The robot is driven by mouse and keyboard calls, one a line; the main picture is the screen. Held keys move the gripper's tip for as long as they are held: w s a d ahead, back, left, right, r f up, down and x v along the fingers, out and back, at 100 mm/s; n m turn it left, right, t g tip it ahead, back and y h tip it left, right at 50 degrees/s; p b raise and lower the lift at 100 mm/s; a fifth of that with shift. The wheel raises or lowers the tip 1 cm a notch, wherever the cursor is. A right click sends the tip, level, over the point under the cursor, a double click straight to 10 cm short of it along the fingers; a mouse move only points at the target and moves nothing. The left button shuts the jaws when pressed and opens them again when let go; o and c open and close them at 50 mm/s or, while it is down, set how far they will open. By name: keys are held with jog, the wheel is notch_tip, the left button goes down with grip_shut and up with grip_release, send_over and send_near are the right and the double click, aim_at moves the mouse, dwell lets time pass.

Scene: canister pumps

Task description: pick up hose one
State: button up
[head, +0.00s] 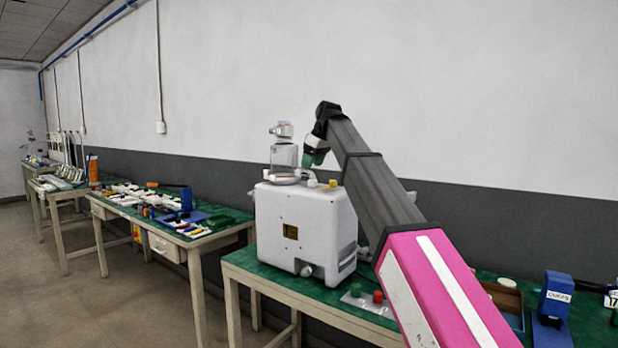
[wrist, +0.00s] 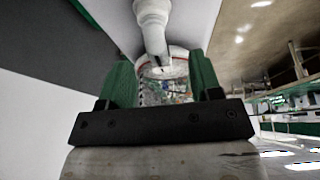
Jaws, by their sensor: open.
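No hose that I can clearly tell as hose one shows in either view. A white canister pump (head: 304,228) stands on the green-topped bench, with a clear canister (head: 285,158) upright on it. A white fitting (head: 282,130) caps the canister. My gripper (head: 316,155) is just right of the canister, above the pump. In the wrist view my open green fingers (wrist: 163,72) frame the clear canister (wrist: 165,92), which lies beyond them. A white bent fitting (wrist: 153,22) rises from its lid. The fingers appear empty; I cannot tell whether they touch the canister.
Green and red knobs (head: 378,297) sit on a plate on the green bench (head: 270,278). A blue holder (head: 555,297) and a brown tray (head: 507,300) stand at right. A wall is close behind; another cluttered bench (head: 220,234) stands left.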

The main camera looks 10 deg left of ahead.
aim_at(308, 176)
jog(key=x, duration=0.6)
jog(key=shift+w+f, duration=0.2)
jog(key=shift+f, duration=0.05)
jog(key=c, duration=1)
